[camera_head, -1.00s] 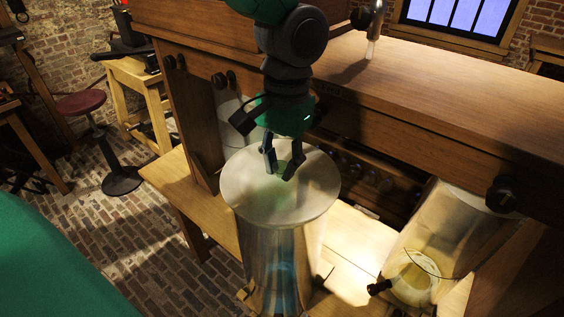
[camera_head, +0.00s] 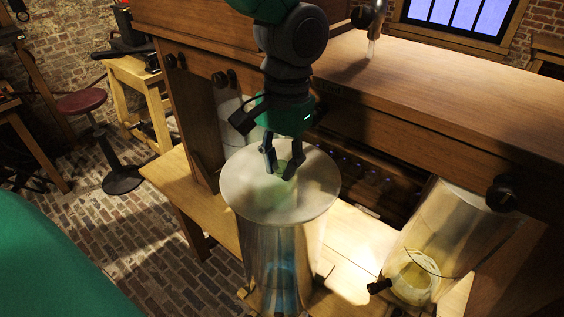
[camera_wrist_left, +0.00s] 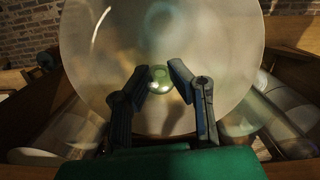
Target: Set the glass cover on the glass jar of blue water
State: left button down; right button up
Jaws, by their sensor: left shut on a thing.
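The glass cover (camera_head: 305,203) is a round, cloudy disc with a small greenish knob (camera_wrist_left: 160,78) at its middle. It lies level over the top of the tall glass jar of blue water (camera_head: 283,262). Whether it touches the rim all round I cannot tell. My left gripper (camera_head: 281,172) points down at the cover's middle with its fingers around the knob. In the left wrist view the fingers (camera_wrist_left: 160,76) stand on both sides of the knob, and the disc fills the upper middle. My right gripper is not in view.
The jar stands on a low wooden shelf (camera_head: 170,178) beside a wooden bench (camera_head: 440,95). A further glass vessel (camera_head: 232,125) is behind my left gripper. A tap (camera_head: 373,45) stands above the bench.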

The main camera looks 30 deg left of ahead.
pick_arm(q)
jog(key=shift+f, duration=0.45)
jog(key=c, duration=1.7)
grip_release()
jog(key=shift+c, duration=0.2)
jog(key=shift+r, duration=0.1)
jog(key=shift+w+r, duration=0.2)
jog(key=shift+r, duration=1.6)
jog(key=shift+w+r, duration=0.25)
jog(key=shift+r, duration=1.5)
jog(key=shift+w+r, duration=0.2)
jog(key=shift+r, duration=1.6)
